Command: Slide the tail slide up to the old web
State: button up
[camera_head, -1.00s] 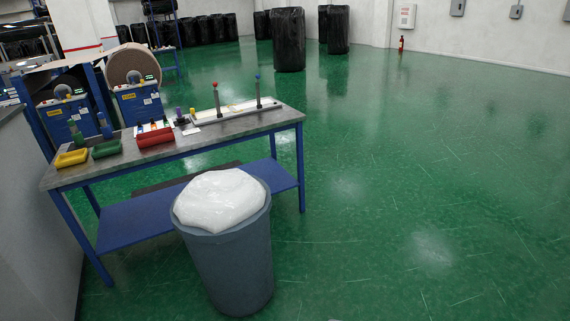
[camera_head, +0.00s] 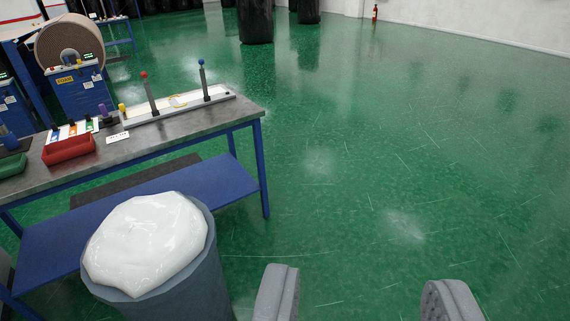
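My gripper (camera_head: 363,298) shows at the bottom edge as two grey fingers spread wide apart, with only green floor between them. It is open and empty, to the right of the bench and bin. On the bench lies a long pale rail (camera_head: 181,107) with two upright dark posts, a red-knobbed post (camera_head: 149,93) and a blue-knobbed post (camera_head: 204,80). A brown roll (camera_head: 68,46) stands behind a blue machine (camera_head: 79,89) at the upper left. I cannot tell which part is the tail slide or the old web.
The blue-legged bench (camera_head: 187,140) carries a red tray (camera_head: 69,148) and a green tray (camera_head: 12,165). A grey bin (camera_head: 186,284) with a white bag stands in front. Black wrapped rolls (camera_head: 255,20) stand far back. The floor (camera_head: 400,150) at right is clear.

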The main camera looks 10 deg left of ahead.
aim_at(123, 111)
jog(key=i, duration=6.5)
jog(key=u, duration=1.75)
jog(key=i, duration=1.9)
jog(key=z, duration=0.1)
